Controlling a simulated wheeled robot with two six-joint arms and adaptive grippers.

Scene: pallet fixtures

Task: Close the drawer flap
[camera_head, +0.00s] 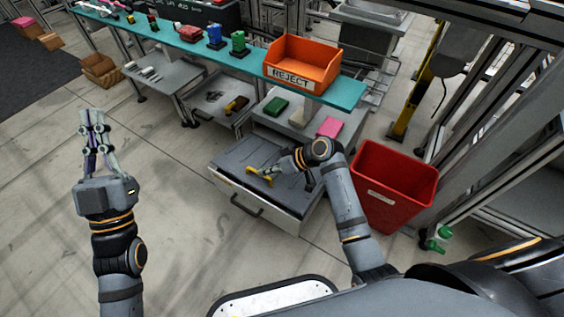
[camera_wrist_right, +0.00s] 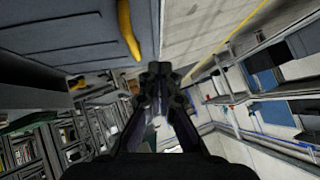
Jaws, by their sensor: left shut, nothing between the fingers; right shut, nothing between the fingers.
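The drawer (camera_head: 290,218) is a pale grey unit under the teal shelf, with a dark grey top surface and a bar handle (camera_head: 246,208) on its front. I cannot make out for certain which part is the flap. A yellow curved piece (camera_head: 258,173) lies on the dark surface; it also shows in the right wrist view (camera_wrist_right: 128,28). My right gripper (camera_head: 282,168) is shut and empty over the dark surface, beside the yellow piece. Contact is unclear. In the right wrist view, its dark fingers (camera_wrist_right: 160,80) are together. My left gripper (camera_head: 93,116) is shut and empty, raised at the left, away from the drawer.
A red bin (camera_head: 395,180) stands close at the right of the drawer. An orange REJECT tray (camera_head: 302,62) sits on the teal shelf (camera_head: 345,92) behind. A green bottle (camera_head: 438,238) is by the bin. Floor left of the drawer is clear.

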